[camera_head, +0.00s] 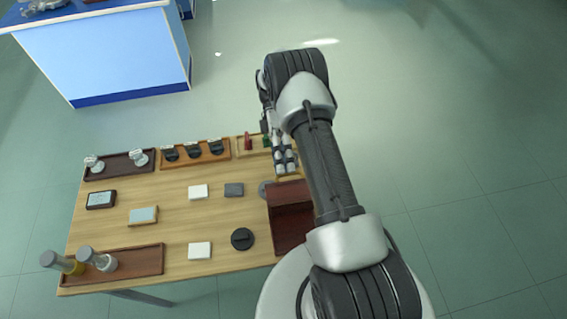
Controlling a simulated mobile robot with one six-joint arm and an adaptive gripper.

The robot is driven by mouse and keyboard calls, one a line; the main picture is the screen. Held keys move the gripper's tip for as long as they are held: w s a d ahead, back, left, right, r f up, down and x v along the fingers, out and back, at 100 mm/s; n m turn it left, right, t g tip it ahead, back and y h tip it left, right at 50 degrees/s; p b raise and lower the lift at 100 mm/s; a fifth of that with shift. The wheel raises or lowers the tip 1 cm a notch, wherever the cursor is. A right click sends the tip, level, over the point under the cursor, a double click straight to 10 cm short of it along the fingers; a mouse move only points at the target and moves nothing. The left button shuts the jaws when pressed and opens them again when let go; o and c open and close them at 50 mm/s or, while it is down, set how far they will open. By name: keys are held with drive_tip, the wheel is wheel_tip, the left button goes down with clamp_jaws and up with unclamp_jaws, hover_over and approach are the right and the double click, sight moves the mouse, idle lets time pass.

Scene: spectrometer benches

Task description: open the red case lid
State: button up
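The red case (291,230) is a dark red box at the right end of the wooden table. My forearm covers its right side. A lighter, redder upper face shows toward its far edge, and I cannot tell for sure whether the lid is raised. My gripper (286,168) points down just beyond the far edge of the case. Its fingertips are small and partly merged with things behind them, so contact with the case and the finger gap are unclear.
Trays with small items (195,161) line the table's far edge. A brown tray (135,262) with two grey-topped cylinders is at near left. White blocks (200,250), a grey block (234,189) and a black disc (242,239) lie mid-table. A blue bench (110,60) stands behind; floor at right is clear.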

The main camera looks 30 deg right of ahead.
drive_tip(key=shift+f, duration=0.35)
wheel_tip(320, 180, up, 11)
drive_tip(key=shift+f, duration=0.15)
drive_tip(key=shift+c, duration=0.9)
drive_tip(key=shift+s, duration=0.1)
